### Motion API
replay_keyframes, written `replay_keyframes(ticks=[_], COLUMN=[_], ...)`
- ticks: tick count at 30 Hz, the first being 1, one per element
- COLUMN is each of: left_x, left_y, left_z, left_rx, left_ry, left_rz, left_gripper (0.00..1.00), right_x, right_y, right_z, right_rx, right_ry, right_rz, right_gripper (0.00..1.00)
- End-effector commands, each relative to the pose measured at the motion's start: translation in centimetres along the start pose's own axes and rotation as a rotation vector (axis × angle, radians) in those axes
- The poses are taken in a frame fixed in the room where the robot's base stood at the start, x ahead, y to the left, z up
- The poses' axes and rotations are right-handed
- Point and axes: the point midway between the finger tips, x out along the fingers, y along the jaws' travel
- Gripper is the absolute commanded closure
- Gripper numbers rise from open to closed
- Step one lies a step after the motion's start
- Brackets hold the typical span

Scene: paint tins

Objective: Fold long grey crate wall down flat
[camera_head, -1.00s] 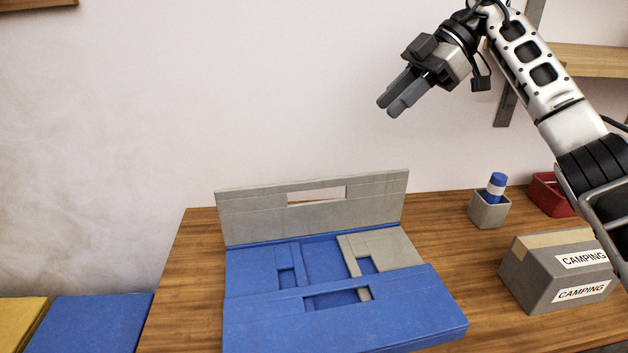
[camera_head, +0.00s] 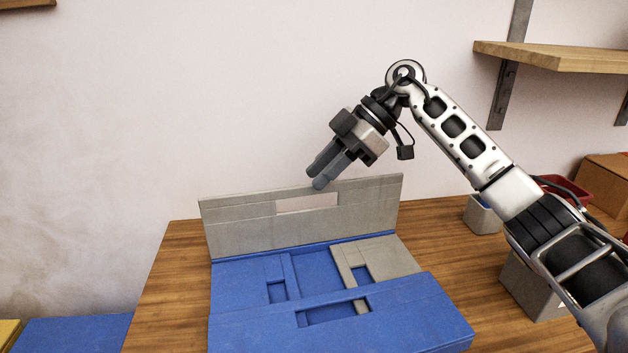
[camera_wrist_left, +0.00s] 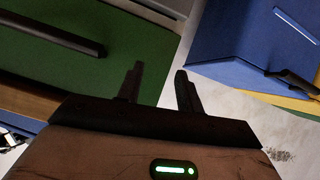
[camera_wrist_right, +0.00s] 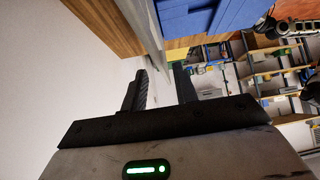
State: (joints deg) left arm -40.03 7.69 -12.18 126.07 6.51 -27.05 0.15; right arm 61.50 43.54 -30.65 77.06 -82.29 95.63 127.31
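The long grey crate wall (camera_head: 240,235) stands upright along the back edge of the blue crate (camera_head: 400,322) on the table, with a handle slot in its middle. The crate's long blue front panel and short blue and grey panels lie flat. My right gripper (camera_head: 314,181) is open and empty, angled down at the grey wall's top edge just above the slot; I cannot tell whether it touches. The wall's upper edge shows near its fingertips in the right wrist view (camera_wrist_right: 160,72). My left gripper (camera_wrist_left: 158,76) is open and empty, away from the crate, and outside the head view.
A grey box (camera_head: 530,290) and a small grey bin (camera_head: 482,215) stand right of the crate, partly behind my right arm. A red bin (camera_head: 568,190) is farther back. A wooden shelf (camera_head: 550,55) hangs on the wall at upper right. The table left of the crate is clear.

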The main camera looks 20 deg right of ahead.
Motion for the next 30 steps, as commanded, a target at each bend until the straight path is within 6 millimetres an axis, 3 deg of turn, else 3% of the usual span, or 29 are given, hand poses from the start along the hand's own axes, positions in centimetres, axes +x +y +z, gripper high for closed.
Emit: replay_keyframes(ticks=[6,16,19,30], left_x=[0.0,0.0,0.0,0.1], left_y=[0.0,0.0,0.0,0.0], left_z=[0.2,0.1,0.1,0.2], left_rx=[0.000,0.000,0.000,0.000], left_ry=[-0.002,-0.001,-0.001,0.000], left_rz=[-0.001,-0.001,-0.001,-0.001], left_gripper=[0.64,0.64,0.64,0.64], right_x=[2.1,2.4,2.3,2.4], right_y=[0.0,0.0,0.0,-0.4], right_z=[0.0,0.0,0.0,0.1], right_rx=[0.001,0.001,0.001,-0.018], right_ry=[0.000,0.000,0.000,-0.002], right_rz=[0.000,0.002,0.001,0.019], right_gripper=[0.71,0.71,0.99,1.00])
